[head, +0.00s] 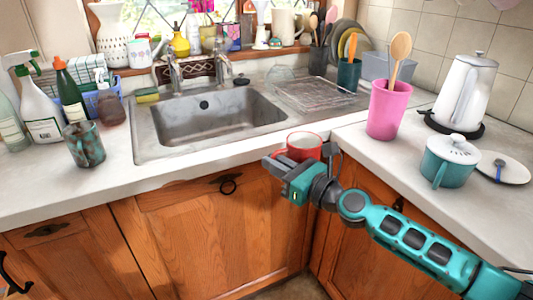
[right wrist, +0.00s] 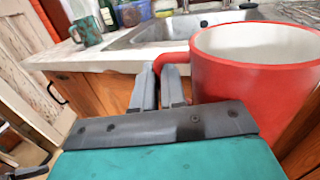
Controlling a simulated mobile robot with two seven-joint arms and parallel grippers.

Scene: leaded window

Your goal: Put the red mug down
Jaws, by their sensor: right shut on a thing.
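The red mug (head: 304,147) is upright, with a pale inside, near the front edge of the counter (head: 225,160) where its two runs meet. My right gripper (head: 276,165) is shut on the mug's handle. In the right wrist view the mug (right wrist: 256,92) fills the right side, and its handle (right wrist: 168,58) meets the closed fingers (right wrist: 160,90). Cabinet wood shows below and beside the mug there, so it appears held in the air by the counter's edge. The mug's underside is hidden. My left gripper is not in view.
The sink (head: 215,115) lies behind the mug. A pink utensil holder (head: 388,112), a teal pot (head: 449,165) and a white kettle (head: 466,90) stand on the right counter. A patterned mug (head: 86,145) and bottles stand at left. The counter strip before the sink is clear.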

